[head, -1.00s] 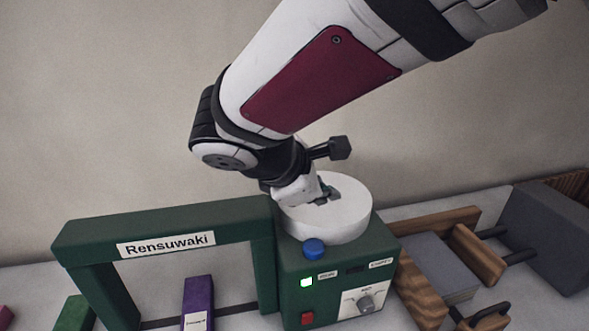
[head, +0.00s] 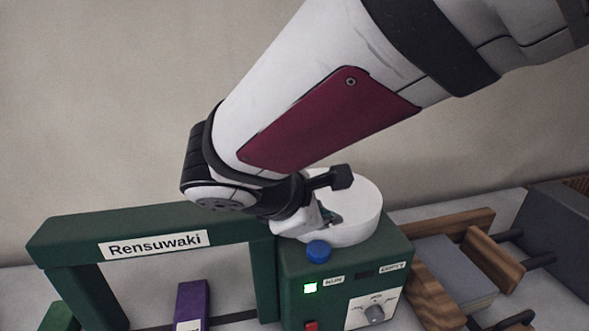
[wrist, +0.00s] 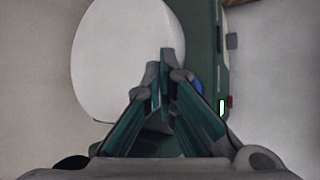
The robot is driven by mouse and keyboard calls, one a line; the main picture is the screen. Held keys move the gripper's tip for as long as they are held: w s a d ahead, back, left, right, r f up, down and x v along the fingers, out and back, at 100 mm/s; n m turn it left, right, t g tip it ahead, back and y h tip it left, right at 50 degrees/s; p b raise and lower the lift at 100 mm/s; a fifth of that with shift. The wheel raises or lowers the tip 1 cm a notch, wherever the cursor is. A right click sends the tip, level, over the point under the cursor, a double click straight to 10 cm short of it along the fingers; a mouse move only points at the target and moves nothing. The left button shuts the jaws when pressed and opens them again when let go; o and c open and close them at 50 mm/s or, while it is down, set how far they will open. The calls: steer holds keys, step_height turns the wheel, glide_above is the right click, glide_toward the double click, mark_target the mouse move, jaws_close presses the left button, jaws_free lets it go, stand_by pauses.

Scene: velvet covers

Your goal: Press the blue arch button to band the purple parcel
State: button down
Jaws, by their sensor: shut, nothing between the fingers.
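The blue button (head: 318,251) sits on the top front edge of the green machine box, beside the arch (head: 150,228) marked "Rensuwaki". It also shows, partly hidden behind a finger, in the wrist view (wrist: 197,86). The purple parcel (head: 193,303) stands upright under the arch, its lower part cut off by the frame. My gripper (head: 334,222) is shut and empty, in front of the white round drum on the machine, just above and behind the button in the head view. In the wrist view the closed fingertips (wrist: 165,58) overlap the drum's edge. I cannot tell whether they touch anything.
The white drum (head: 360,209) stands on the box behind the button. The panel has a lit green lamp (head: 310,288), a red button (head: 311,326) and a knob (head: 375,314). A wooden clamp with a grey block (head: 452,268) is at right. A green block (head: 60,318) is at left.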

steer(key=shift+f+b, duration=0.65)
steer(key=shift+f, duration=0.75)
stand_by(0.4)
steer(key=shift+f, duration=0.4)
steer(key=shift+f+b, duration=0.5)
steer(key=shift+b, duration=0.1)
stand_by(0.6)
stand_by(0.4)
steer(key=shift+r+p, duration=0.8)
steer(key=shift+r, duration=0.15)
steer(key=shift+r+p, duration=1.95)
steer(key=shift+r, duration=0.6)
